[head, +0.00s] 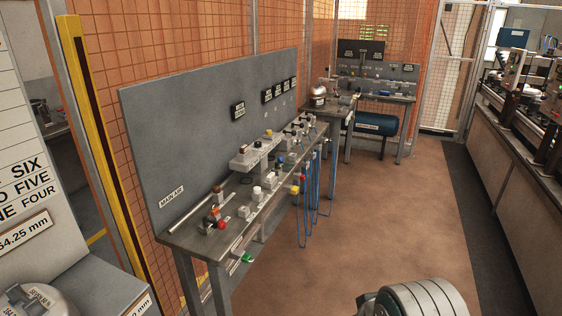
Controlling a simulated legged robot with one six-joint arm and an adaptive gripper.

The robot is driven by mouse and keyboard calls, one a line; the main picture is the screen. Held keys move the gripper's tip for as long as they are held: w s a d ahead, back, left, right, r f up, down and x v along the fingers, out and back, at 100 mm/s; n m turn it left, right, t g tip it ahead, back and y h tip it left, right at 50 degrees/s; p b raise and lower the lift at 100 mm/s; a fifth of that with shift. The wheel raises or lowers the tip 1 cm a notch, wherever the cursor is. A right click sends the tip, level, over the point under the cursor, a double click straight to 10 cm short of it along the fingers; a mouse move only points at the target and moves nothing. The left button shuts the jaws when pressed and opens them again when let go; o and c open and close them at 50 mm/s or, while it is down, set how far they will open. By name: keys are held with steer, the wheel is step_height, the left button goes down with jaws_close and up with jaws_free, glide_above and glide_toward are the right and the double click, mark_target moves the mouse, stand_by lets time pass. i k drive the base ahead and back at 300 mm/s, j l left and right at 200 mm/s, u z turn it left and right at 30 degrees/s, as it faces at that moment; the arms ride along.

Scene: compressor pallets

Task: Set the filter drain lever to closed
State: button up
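A long steel bench (190,240) with a tall grey back panel (200,125) carries several small fittings. My gripper is not seen in the head view; only a rounded pale part of my arm shows at the bottom right.
Blue hoses (311,205) hang from the bench front. A second bench (385,98) with a blue tank (375,124) stands at the back. A long counter (520,140) runs along the right. The brown floor (370,200) between is clear. A yellow post (100,150) stands at left.

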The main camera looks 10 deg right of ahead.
mark_target(280, 160)
steer(key=i+z, duration=0.4)
steer(key=i, duration=1.6)
steer(key=i+l+u, duration=0.1)
steer(key=i+u, duration=0.25)
steer(key=i, duration=0.15)
steer(key=i+l+u, duration=0.35)
steer(key=i, duration=0.2)
